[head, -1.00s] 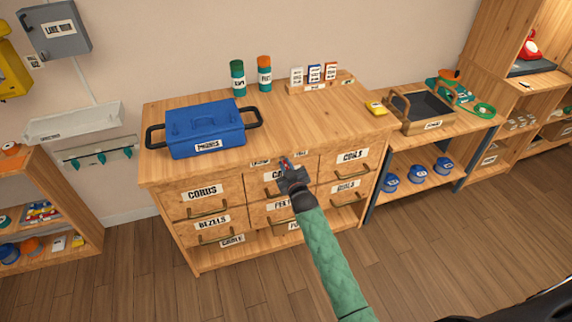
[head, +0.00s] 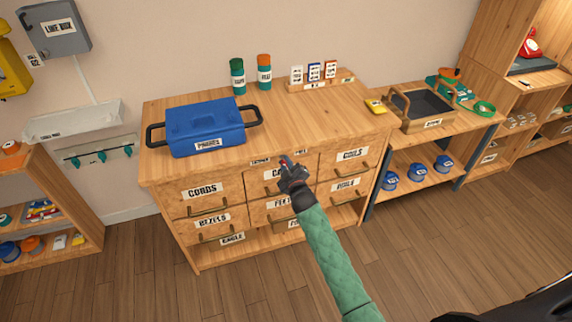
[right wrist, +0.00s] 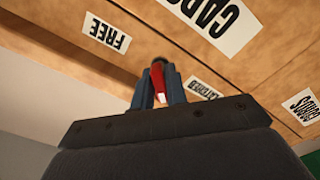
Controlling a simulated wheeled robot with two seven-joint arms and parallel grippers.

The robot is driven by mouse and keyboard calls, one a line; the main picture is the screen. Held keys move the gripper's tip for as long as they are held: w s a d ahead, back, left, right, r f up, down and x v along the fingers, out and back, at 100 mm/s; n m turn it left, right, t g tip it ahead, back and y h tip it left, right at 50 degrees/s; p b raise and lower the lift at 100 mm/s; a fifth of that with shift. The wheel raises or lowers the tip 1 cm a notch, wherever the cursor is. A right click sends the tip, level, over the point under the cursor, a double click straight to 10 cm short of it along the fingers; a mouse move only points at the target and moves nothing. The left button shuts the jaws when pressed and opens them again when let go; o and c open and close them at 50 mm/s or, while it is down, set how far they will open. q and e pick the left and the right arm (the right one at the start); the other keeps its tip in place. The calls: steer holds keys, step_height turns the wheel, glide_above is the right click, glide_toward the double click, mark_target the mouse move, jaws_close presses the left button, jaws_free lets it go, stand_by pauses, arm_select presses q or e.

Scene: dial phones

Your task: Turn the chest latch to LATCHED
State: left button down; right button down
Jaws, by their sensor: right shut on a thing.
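The wooden chest (head: 228,181) has a small red latch on its upper front edge; the latch also shows in the right wrist view (right wrist: 159,82). My right gripper (head: 285,163) is at the latch, its two fingers (right wrist: 159,88) closed around the red piece. In the right wrist view the FREE label (right wrist: 106,35) is left of the latch and the LATCHED label (right wrist: 205,90) is right of it. In the head view LATCHED (head: 261,161) is on the left. The latch lies between the labels; the fingers partly hide it, so its exact angle is unclear. My left gripper is not in view.
A blue toolbox (head: 205,128), two canisters (head: 237,77) and a small card rack (head: 315,82) stand on the chest top. Labelled drawers with handles (head: 208,207) are below the latch. A side bench (head: 470,128) stands at the right.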

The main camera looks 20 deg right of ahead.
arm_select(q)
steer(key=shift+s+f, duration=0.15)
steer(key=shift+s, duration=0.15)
arm_select(e)
steer(key=c, duration=1.5)
jaws_free()
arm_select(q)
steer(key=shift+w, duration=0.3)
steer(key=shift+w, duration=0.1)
